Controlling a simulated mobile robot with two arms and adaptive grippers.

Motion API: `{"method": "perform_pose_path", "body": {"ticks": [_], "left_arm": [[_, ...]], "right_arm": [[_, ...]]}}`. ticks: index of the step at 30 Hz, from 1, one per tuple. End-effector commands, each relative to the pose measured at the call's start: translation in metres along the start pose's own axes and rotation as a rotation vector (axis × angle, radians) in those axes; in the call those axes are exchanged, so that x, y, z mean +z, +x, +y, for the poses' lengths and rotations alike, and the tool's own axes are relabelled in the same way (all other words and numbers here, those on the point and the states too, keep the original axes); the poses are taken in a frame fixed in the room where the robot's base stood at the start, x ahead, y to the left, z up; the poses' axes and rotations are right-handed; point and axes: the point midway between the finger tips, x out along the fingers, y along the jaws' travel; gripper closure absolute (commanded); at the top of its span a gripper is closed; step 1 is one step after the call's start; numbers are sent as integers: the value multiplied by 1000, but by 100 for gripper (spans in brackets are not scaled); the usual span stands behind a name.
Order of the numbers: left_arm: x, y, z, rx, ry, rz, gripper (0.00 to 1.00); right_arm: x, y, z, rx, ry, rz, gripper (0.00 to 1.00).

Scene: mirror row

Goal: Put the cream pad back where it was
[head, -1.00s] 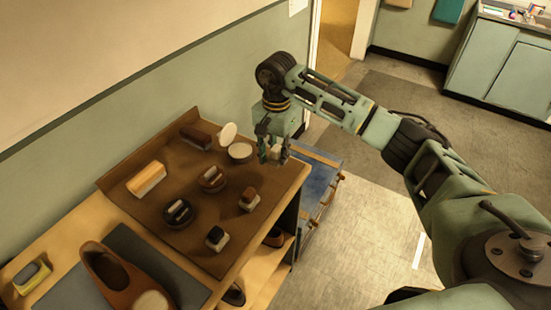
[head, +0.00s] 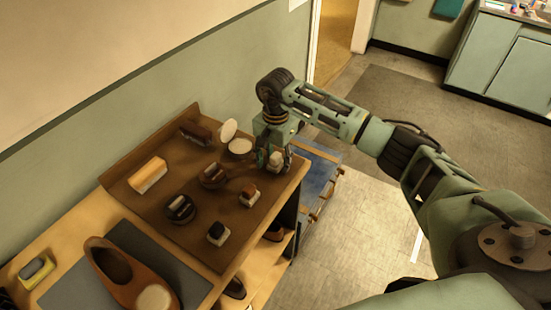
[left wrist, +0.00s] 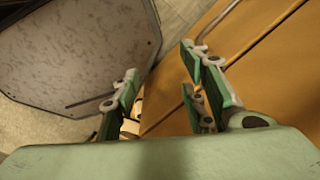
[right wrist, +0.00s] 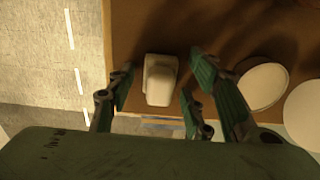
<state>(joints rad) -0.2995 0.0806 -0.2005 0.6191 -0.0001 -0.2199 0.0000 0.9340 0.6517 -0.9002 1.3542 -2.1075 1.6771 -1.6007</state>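The cream pad (right wrist: 160,80), a small pale block, is at the brown mat's edge in the right wrist view. In the head view the cream pad (head: 275,159) shows between the fingers of my right gripper (head: 274,164). The right wrist view shows my right gripper (right wrist: 163,88) open, a finger to either side of the pad with a gap on both sides. Whether the pad rests fully on the mat is hard to tell. My left gripper (left wrist: 162,92) is open and empty in the left wrist view, and out of the head view.
The brown mat (head: 205,248) holds an open round tin (head: 240,146) with its lid (head: 228,130), a yellow-and-white block (head: 148,174) and several dark-topped brushes. A brown shoe (head: 112,268) lies on a grey mat (head: 60,293).

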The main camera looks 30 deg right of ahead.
Motion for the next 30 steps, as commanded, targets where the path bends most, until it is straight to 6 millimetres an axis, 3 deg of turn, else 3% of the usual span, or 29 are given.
{"method": "perform_pose_path", "body": {"ticks": [11, 14, 24, 30], "left_arm": [[0, -3, 1, 1, 0, 0, 60], [0, 5, 1, 1, 0, 0, 60], [2, 28, 2, 1, 0, 1, 60], [2, 33, 2, 1, -1, 1, 60]], "right_arm": [[0, -6, -1, -2, 0, 0, 52], [-1, -20, -1, -5, -1, 2, 52], [-1, -92, -1, -5, 0, 2, 52], [0, -117, 0, -2, 0, 1, 52]]}}
